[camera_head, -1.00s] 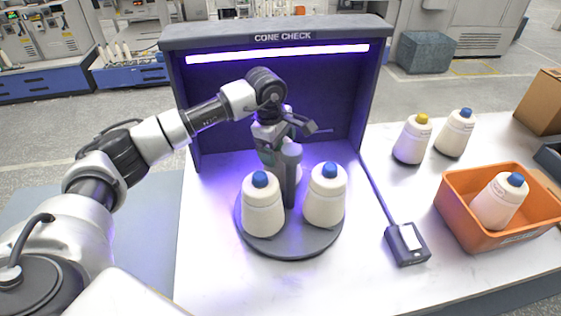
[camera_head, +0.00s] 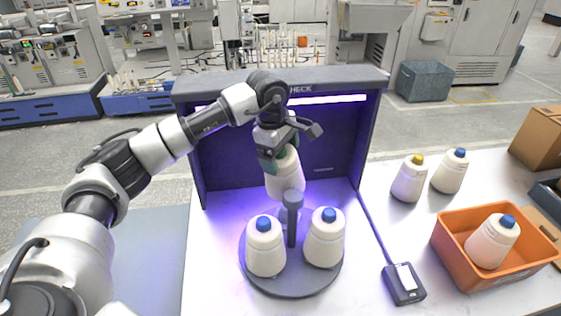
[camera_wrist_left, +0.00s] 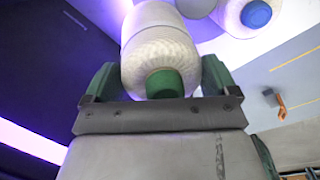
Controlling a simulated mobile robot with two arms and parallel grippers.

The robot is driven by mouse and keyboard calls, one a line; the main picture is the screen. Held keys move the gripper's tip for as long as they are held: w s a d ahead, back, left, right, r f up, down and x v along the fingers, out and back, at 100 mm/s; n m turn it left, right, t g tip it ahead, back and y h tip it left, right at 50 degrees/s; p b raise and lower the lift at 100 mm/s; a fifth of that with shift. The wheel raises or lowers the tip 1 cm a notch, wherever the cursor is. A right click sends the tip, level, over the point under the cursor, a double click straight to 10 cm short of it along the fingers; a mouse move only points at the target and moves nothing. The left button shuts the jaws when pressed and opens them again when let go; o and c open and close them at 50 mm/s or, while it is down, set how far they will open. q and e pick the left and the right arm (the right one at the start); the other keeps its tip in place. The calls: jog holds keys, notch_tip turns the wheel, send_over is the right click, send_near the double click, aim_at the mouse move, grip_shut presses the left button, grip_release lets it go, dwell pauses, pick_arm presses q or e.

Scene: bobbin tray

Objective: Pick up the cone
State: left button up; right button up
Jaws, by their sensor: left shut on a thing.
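My left gripper (camera_head: 279,158) is shut on a white yarn cone (camera_head: 286,182) inside the dark check booth. The held cone hangs above the back of the round grey turntable (camera_head: 290,284), behind its post. In the left wrist view the held cone (camera_wrist_left: 158,52), with a green tip, sits between the two green-padded fingers. Two white cones with blue tips stand on the turntable, a left one (camera_head: 265,252) and a right one (camera_head: 325,243). One blue-tipped cone also shows in the left wrist view (camera_wrist_left: 252,14). My right gripper is not in view.
The booth's dark walls (camera_head: 344,150) and lit top surround my left gripper. A small control box (camera_head: 404,285) is on the white table. An orange crate (camera_head: 452,259) holds a blue-tipped cone. A yellow-tipped cone (camera_head: 408,182) and a blue-tipped cone (camera_head: 450,174) stand behind it.

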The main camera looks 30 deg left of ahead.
pick_arm(q)
notch_tip(320, 180, up, 8)
jog(key=p, duration=0.3)
jog(key=shift+f, duration=0.25)
jog(key=shift+s+a+f+b, duration=0.5)
jog(key=shift+s+f+b, duration=0.15)
jog(key=shift+s, duration=0.15)
jog(key=s+a+b, duration=0.6)
jog(key=s+a, duration=0.2)
jog(key=s, duration=0.6)
jog(key=shift+a+r, duration=0.2)
jog(key=shift+w, duration=0.1)
notch_tip(320, 180, up, 20)
jog(key=p, duration=1.6)
jog(key=shift+f, duration=0.1)
